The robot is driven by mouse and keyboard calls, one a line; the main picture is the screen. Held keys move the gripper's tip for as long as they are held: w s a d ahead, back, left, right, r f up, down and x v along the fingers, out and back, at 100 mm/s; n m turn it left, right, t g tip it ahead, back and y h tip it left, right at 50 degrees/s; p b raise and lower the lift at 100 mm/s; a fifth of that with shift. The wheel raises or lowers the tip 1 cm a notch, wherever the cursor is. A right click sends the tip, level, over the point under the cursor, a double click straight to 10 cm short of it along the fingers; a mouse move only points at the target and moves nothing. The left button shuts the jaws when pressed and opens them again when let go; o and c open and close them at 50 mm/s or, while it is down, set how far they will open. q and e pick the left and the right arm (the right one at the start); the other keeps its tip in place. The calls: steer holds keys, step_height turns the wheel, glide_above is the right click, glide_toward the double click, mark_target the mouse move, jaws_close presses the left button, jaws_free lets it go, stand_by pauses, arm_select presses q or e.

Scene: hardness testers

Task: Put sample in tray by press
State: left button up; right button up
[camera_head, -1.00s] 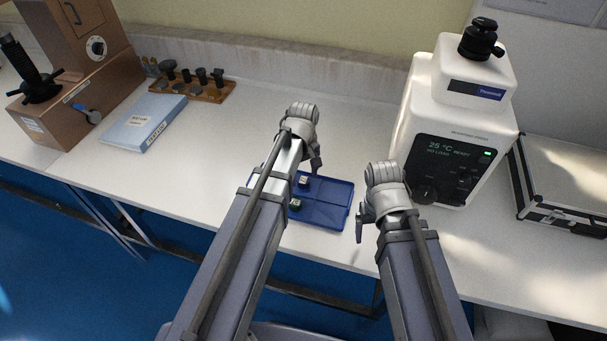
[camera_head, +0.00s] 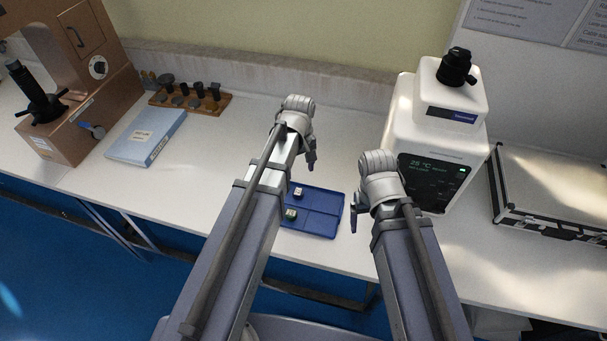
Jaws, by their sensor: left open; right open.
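A blue tray (camera_head: 322,222) lies on the white bench in front of the white press machine. Neither gripper touches a sample. My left arm partly covers the tray's left side.
The white press machine (camera_head: 440,130) with a lit display stands at right, a silver case (camera_head: 550,190) beyond it. At left are a brown hardness tester (camera_head: 105,110), a blue book (camera_head: 146,137) and a wooden rack (camera_head: 190,101). The bench between rack and tray is clear.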

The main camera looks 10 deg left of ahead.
arm_select(q)
steer(key=s+d+m+y, duration=0.1)
steer(key=s+d+m, duration=0.8)
steer(key=s+m, duration=0.2)
steer(key=s, duration=0.2)
steer(key=shift+s+d+m, duration=0.3)
steer(key=shift+s+d, duration=0.05)
